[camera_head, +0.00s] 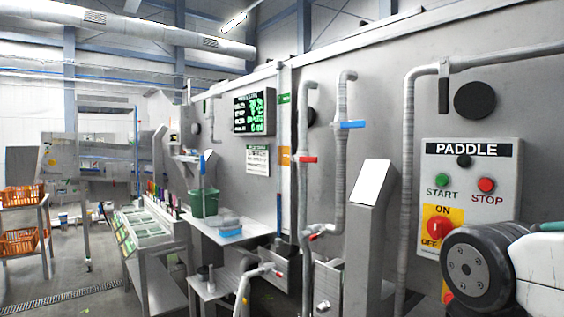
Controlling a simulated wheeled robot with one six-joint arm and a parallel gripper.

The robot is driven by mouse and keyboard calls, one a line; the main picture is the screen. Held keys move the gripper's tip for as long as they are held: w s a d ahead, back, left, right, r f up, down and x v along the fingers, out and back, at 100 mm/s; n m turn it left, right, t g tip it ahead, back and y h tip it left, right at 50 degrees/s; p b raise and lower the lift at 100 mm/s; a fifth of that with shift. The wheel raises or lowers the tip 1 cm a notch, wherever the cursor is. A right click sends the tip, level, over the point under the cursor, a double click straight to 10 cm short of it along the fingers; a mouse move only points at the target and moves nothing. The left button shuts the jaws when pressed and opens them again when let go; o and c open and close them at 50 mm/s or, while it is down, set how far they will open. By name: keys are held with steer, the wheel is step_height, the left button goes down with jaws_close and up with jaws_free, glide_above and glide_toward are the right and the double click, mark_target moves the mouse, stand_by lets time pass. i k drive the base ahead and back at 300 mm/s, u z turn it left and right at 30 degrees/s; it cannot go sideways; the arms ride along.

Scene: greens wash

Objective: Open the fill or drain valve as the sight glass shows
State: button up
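Grey pipes run down the machine's steel wall and carry several valve handles. A blue lever handle (350,124) sits crosswise on the upper right pipe. A red lever handle (306,159) sits on the pipe to its left. Smaller red handles show lower down, one on a bent pipe (313,237) and one on a low spout (278,272). A narrow vertical strip with blue in it (279,215) runs down the wall and may be the sight glass; its level is too small to read. My gripper is out of view; only part of my arm shows at lower right.
A PADDLE panel (504,205) with green START, red STOP and a red rotary switch is at right, partly behind my arm. A slanted pedestal (370,190) stands before the pipes. A display (254,112) hangs above a shelf with a green bucket (205,204). Floor is open at left.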

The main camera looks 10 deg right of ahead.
mark_target(294, 157)
steer(key=u, duration=0.45)
steer(key=i, duration=0.95)
steer(key=u, duration=0.35)
